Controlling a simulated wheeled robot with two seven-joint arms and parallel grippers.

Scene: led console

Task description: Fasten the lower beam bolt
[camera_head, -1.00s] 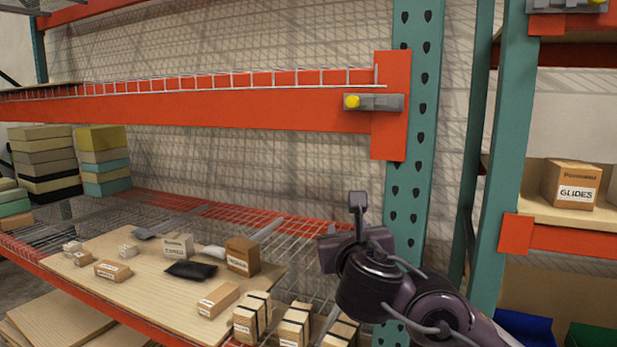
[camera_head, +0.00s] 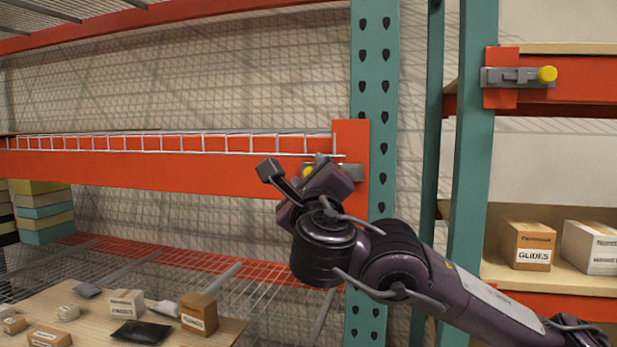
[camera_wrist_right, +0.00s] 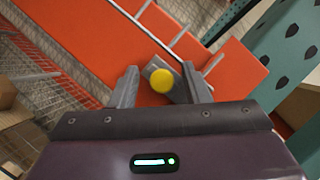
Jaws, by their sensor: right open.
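The lower beam bolt has a yellow round head (camera_head: 307,172) on a grey bracket at the right end of the orange beam (camera_head: 150,169), by the teal upright. My right gripper (camera_head: 296,166) is in front of it in the head view and hides part of the bolt and bracket. In the right wrist view, the yellow bolt head (camera_wrist_right: 162,80) appears between the two spread fingers of my right gripper (camera_wrist_right: 162,88). I cannot tell how far beyond the fingertips it is. The gripper is open and holds nothing. My left gripper is not in view.
The teal upright (camera_head: 374,80) stands just right of the bolt. A second yellow bolt (camera_head: 547,74) is on the right rack's beam. Boxes lie on a wooden board (camera_head: 215,335) on the shelf below. A wire rail (camera_head: 200,143) runs along the beam's top.

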